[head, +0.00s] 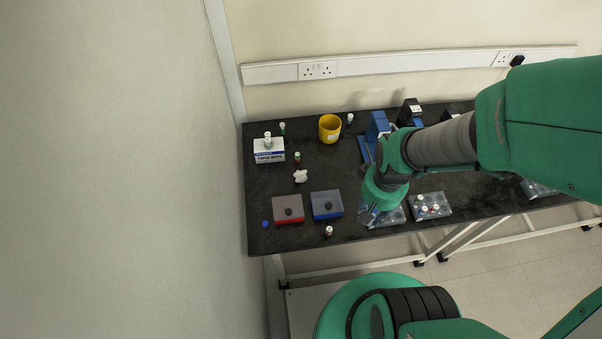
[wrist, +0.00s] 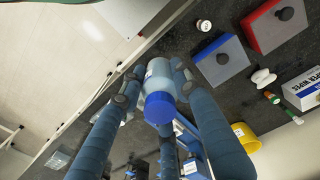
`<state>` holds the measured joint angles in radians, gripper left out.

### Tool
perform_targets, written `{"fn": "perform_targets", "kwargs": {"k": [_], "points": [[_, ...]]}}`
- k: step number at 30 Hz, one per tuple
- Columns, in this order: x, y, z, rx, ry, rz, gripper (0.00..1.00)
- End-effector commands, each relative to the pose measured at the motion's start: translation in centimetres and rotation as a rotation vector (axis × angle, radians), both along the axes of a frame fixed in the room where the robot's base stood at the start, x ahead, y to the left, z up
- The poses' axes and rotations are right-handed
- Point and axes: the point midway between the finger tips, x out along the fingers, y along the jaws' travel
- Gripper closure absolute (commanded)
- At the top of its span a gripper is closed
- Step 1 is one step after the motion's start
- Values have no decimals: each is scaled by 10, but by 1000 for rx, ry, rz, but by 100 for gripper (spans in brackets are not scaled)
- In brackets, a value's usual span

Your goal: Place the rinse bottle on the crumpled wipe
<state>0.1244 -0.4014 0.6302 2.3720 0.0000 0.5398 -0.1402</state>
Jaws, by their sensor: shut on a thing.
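The rinse bottle (wrist: 159,82) is pale and translucent with a blue cap. In the wrist view it sits between the fingers of my gripper (wrist: 157,76), which is shut on it. In the head view my gripper (head: 371,212) is over the front edge of the bench, and my wrist mostly hides the bottle. The crumpled wipe (head: 300,176) is a small white lump on the dark bench, to the left of my gripper and farther back. It also shows in the wrist view (wrist: 263,77), apart from the bottle, with nothing on it.
A red-sided box (head: 288,209) and a blue box (head: 326,205), both with black knobs, stand in front of the wipe. A small vial (head: 297,157) stands close behind it. A paper wipes box (head: 269,151) and yellow cup (head: 330,128) are farther back. Vial trays (head: 430,206) lie right.

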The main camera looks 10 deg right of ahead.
Motion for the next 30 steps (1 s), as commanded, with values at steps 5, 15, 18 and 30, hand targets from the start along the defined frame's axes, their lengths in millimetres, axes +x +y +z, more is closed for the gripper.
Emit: {"fn": "perform_targets", "kwargs": {"k": [5, 15, 18, 30], "points": [[5, 6, 16, 0, 2, 46, 96], [31, 34, 18, 0, 2, 276, 96], [41, 48, 18, 0, 2, 379, 96], [76, 113, 16, -1, 1, 803, 96]]}}
